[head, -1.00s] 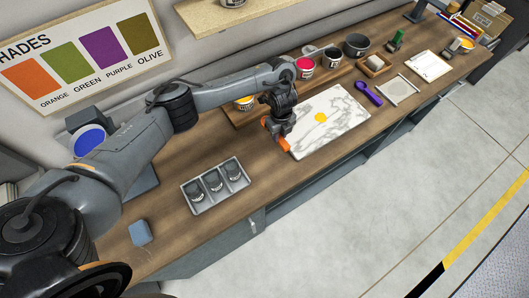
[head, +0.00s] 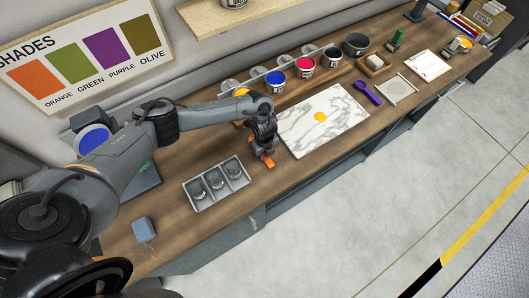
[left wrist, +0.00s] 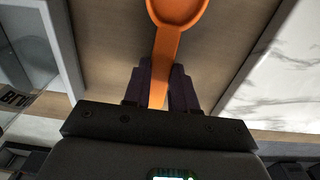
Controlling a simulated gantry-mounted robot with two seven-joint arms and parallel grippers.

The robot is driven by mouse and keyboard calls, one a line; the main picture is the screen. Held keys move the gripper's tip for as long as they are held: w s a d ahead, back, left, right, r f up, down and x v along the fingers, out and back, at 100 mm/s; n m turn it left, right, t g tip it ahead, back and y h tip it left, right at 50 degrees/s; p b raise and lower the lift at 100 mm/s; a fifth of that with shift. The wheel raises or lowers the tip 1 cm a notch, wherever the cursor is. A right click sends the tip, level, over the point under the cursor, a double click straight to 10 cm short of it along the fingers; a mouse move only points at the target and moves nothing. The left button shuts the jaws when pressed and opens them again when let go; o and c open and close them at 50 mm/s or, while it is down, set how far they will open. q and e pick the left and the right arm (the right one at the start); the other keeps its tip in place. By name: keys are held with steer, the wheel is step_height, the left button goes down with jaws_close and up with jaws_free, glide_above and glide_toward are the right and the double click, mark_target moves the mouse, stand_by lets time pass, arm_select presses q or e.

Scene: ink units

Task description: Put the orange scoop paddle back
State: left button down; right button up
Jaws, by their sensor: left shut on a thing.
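My left gripper (head: 265,157) is shut on the orange scoop paddle (head: 268,163). It is over the wooden counter, between the marble slab (head: 310,133) and the grey three-slot tray (head: 204,196). In the left wrist view the paddle's handle (left wrist: 164,65) runs between the two fingers, and its rounded scoop end (left wrist: 178,10) points away, cut by the top edge. In the head view most of the paddle is hidden by the gripper. How far it is above the counter I cannot tell. My right gripper is not in view.
A yellow-orange ink blob (head: 320,117) lies on the slab. Behind stand ink cans, among them a blue one (head: 276,82) and a red one (head: 305,67). A purple scoop (head: 368,92) lies right of the slab. A blue block (head: 142,231) is at lower left.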

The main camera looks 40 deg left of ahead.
arm_select(q)
steer(key=c, duration=0.9)
jaws_free()
steer(key=shift+r, duration=0.1)
